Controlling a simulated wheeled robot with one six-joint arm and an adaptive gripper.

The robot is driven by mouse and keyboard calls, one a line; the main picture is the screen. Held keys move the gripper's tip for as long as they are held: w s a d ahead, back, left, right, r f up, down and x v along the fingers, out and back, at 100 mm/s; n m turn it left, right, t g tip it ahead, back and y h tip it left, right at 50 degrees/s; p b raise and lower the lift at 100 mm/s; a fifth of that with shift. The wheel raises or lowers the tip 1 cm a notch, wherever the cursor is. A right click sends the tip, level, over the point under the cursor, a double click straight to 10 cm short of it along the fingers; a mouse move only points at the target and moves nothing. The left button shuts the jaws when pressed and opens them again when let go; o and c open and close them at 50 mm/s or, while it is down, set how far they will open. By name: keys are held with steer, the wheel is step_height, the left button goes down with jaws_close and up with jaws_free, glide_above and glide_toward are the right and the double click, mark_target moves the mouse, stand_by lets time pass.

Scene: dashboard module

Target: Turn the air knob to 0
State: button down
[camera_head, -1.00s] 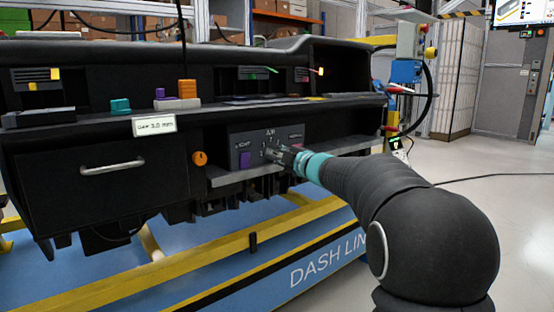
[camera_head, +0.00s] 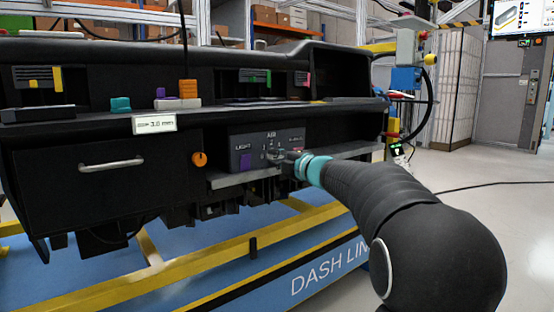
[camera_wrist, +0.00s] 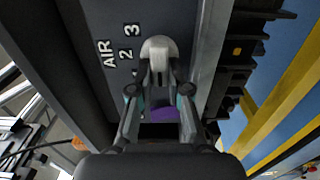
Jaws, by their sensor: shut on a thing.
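The air knob (camera_wrist: 159,50) is a light grey, rounded knob on the dark control panel (camera_head: 240,142). The label AIR stands beside it, with the figures 2 and 3 legible in the wrist view and another mark too dark to read. My gripper (camera_wrist: 158,72) is shut on the knob, with its fingertips at the knob's sides. In the head view my gripper (camera_head: 281,157) reaches the panel from the right and hides most of the knob. Which figure the knob points to cannot be told.
A purple LIGHT button (camera_head: 245,161) sits left of the knob; it also shows between my fingers in the wrist view (camera_wrist: 163,113). A grey ledge (camera_head: 235,177) runs under the panel. An orange knob (camera_head: 199,159) and a drawer handle (camera_head: 112,166) are further left.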

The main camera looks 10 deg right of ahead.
steer(key=shift+r, duration=0.25)
steer(key=c, duration=1.1)
jaws_free()
steer(key=shift+w, duration=0.1)
steer(key=shift+w+d+f, duration=0.1)
steer(key=shift+f, duration=0.1)
steer(key=v, duration=1.2)
